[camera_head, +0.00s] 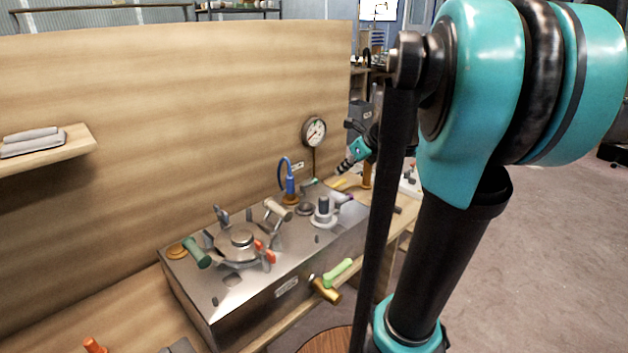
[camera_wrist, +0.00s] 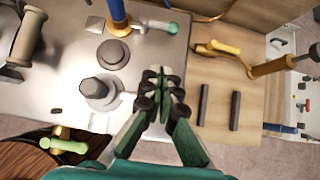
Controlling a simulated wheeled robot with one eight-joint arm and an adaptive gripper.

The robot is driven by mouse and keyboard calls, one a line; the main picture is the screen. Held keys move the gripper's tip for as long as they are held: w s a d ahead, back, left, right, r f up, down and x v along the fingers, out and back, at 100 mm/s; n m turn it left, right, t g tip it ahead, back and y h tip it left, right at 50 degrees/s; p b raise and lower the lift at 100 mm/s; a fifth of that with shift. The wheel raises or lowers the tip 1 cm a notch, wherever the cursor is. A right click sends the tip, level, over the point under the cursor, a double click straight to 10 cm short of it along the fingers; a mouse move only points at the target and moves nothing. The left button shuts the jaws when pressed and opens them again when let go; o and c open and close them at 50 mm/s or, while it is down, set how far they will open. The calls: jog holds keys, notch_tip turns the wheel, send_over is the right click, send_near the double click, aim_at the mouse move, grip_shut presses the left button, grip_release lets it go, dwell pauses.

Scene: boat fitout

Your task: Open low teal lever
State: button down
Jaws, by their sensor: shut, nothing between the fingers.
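A low lever with a pale shaft and a teal tip (camera_wrist: 164,27) lies near the top of the wrist view, beside the blue post's base. In the head view its small teal tip (camera_head: 311,182) shows behind the blue post, near the back of the metal box. My gripper (camera_wrist: 161,78) is shut and empty, over the right end of the box. In the wrist view the teal lever is just above the fingertips in the picture, with a visible gap. In the head view my gripper (camera_head: 343,168) is small and partly hidden by my arm.
The metal box (camera_head: 240,290) carries a blue post (camera_head: 290,184), a grey knob (camera_wrist: 113,54) and a grey plunger (camera_wrist: 95,89). A yellow lever (camera_wrist: 218,47) lies on the wood to the right. A light green lever (camera_head: 338,271) sticks out in front. A gauge (camera_head: 314,131) hangs behind.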

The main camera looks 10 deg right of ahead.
aim_at(307, 187)
jog(key=shift+w+f, duration=0.1)
jog(key=x, duration=1)
jog(key=shift+a+f, duration=0.1)
jog(key=shift+w+a+f, duration=0.15)
jog(key=shift+w+a, duration=0.55)
jog(key=shift+w, duration=0.25)
jog(key=shift+w+a+f, duration=0.1)
jog(key=shift+w+a, duration=0.25)
jog(key=shift+w, duration=0.15)
